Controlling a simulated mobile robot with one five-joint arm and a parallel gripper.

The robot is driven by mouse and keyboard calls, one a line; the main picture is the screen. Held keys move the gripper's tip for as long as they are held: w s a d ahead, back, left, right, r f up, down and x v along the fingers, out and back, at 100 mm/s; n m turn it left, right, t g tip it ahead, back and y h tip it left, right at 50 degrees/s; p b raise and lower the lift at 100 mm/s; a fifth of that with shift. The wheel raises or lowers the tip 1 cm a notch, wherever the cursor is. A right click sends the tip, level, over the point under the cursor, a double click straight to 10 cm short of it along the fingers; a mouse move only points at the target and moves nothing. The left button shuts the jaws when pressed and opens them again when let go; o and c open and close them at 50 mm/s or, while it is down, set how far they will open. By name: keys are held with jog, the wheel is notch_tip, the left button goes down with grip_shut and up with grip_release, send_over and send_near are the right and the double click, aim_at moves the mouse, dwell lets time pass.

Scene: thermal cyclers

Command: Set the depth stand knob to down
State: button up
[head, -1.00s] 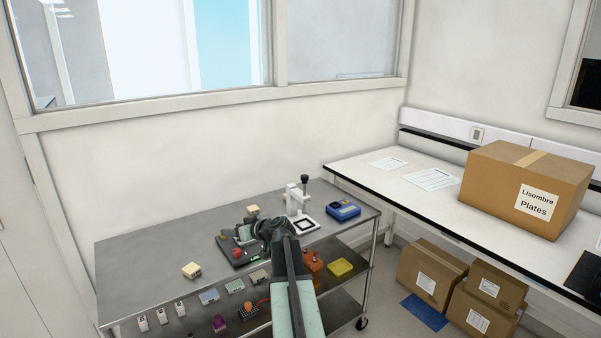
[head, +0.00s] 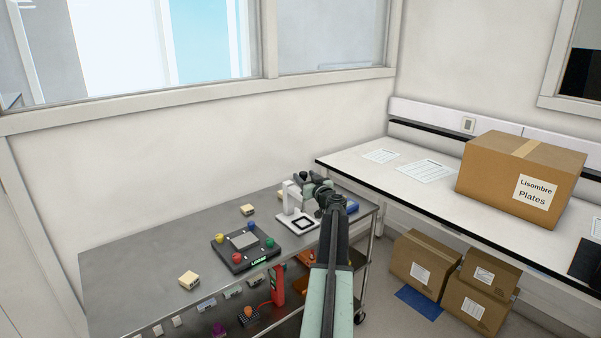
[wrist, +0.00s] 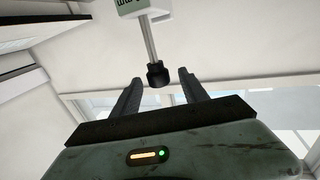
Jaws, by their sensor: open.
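The depth stand (head: 290,198) is white, with a dark square frame on its base, and stands on the metal cart's top near its right end. In the wrist view its black knob (wrist: 157,75) sits on a thin metal rod (wrist: 149,38) that extends from a white block (wrist: 133,6). My gripper (wrist: 158,78) is open, with one dark finger on each side of the knob near the fingertips; gaps show on both sides. In the head view my gripper (head: 305,177) is at the top of the stand and hides the knob.
The cart top (head: 140,270) also holds a black device (head: 244,247) with coloured knobs, small beige blocks (head: 189,279) and a blue device (head: 352,208), partly hidden by my arm. A white bench (head: 345,163) with a large cardboard box (head: 520,180) stands to the right.

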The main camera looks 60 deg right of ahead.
jog(key=x, duration=0.5)
jog(key=shift+w+d, duration=0.1)
jog(key=shift+d, duration=0.1)
grip_shut()
dwell(1.1)
